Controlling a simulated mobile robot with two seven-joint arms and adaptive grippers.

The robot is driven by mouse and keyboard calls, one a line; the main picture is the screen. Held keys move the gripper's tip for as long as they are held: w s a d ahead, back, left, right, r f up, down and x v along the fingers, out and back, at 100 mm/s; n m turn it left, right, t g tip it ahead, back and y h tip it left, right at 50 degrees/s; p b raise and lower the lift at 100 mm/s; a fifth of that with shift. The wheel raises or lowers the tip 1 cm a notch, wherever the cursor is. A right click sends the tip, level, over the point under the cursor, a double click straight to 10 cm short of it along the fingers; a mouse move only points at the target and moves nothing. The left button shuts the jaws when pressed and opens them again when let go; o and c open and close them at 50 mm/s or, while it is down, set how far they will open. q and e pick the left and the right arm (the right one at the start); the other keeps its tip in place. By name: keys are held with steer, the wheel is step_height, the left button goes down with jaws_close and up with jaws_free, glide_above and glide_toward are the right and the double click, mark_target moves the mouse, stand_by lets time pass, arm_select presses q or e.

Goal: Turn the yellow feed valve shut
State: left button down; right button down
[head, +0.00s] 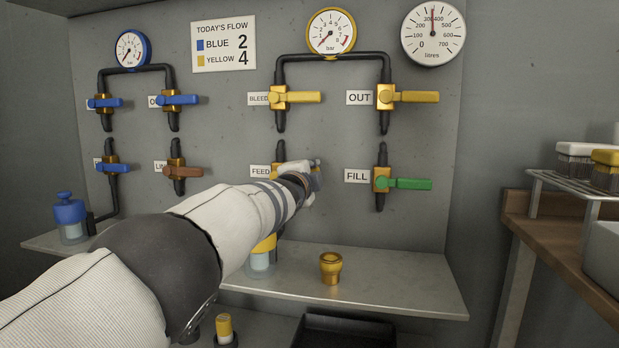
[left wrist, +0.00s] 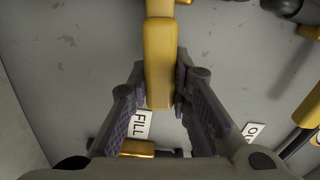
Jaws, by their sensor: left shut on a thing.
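The yellow feed valve (head: 278,170) is on the grey panel, just right of the FEED label (head: 260,171). My left gripper (head: 312,176) is at the valve, and my arm and gripper hide most of its handle in the head view. In the left wrist view the yellow handle (left wrist: 160,75) lies between the two fingers of the gripper (left wrist: 161,88), which are shut on it. The handle's free end points towards the FILL label (left wrist: 140,124), so it lies about level. My right gripper is not in view.
The green-handled fill valve (head: 405,184) is close to the right, and the yellow bleed valve (head: 298,97) is above. A brass fitting (head: 331,267) stands on the shelf (head: 400,285) below. A wooden bench (head: 560,240) with a wire rack is at the right.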

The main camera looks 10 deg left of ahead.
arm_select(q)
steer(key=shift+d+f+m+b, duration=0.2)
steer(key=shift+f+m+b, duration=0.1)
steer(key=shift+f+m, duration=0.25)
steer(key=shift+d+f+m+b, duration=0.2)
steer(key=shift+f+m+b, duration=0.1)
steer(key=shift+f+m, duration=0.2)
steer(key=c, duration=1.7)
jaws_free()
steer(key=shift+o, duration=1.3)
steer(key=shift+s+d, duration=0.1)
steer(key=shift+d, duration=0.05)
steer(key=shift+r, duration=0.15)
